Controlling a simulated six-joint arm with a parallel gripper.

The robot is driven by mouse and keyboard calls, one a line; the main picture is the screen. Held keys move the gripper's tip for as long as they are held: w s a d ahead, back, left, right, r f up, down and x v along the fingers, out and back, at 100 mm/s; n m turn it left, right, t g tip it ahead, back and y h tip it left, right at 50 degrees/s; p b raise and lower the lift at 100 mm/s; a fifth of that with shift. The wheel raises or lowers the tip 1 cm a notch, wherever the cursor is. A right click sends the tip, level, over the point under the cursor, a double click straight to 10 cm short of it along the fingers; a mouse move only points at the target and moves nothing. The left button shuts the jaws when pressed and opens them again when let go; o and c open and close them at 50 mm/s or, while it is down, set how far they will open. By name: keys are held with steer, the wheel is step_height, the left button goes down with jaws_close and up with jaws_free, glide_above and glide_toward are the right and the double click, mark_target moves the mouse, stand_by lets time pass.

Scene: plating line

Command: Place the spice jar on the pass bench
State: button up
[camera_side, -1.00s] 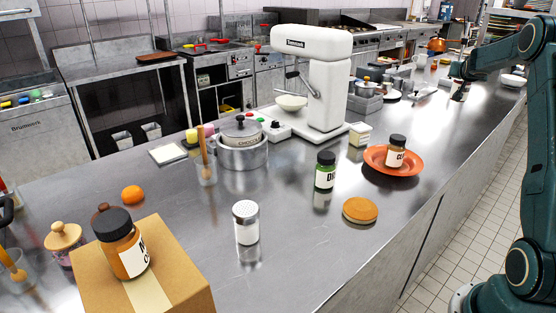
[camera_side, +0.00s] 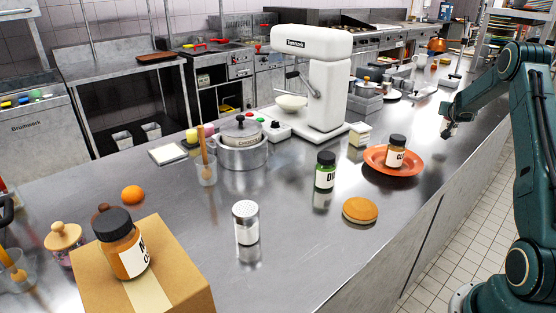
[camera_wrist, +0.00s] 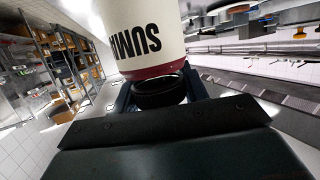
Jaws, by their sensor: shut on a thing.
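In the wrist view, a spice jar (camera_wrist: 150,38) with a white label reading "SUMA", upside down in the picture, and a dark red band fills the top middle. Its black cap (camera_wrist: 158,94) is between the fingers of my gripper (camera_wrist: 160,88), which is shut on the jar. In the side view my gripper (camera_side: 449,131) is over the right edge of the steel pass bench (camera_side: 300,215), beyond the orange plate. There the held jar is too small to make out, and I cannot tell its height above the bench.
A green jar (camera_side: 325,172), a round tan lid (camera_side: 360,211) and a shaker (camera_side: 246,223) stand nearer. Another jar (camera_side: 122,247) stands on a cardboard box (camera_side: 185,265). A white mixer (camera_side: 325,80) stands behind. Bare steel lies between.

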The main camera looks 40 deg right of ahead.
mark_target(450, 121)
steer(key=shift+f, duration=2.05)
steer(key=shift+f, duration=0.15)
steer(key=o, duration=1.2)
steer(key=shift+o, duration=0.2)
steer(key=v, duration=1.2)
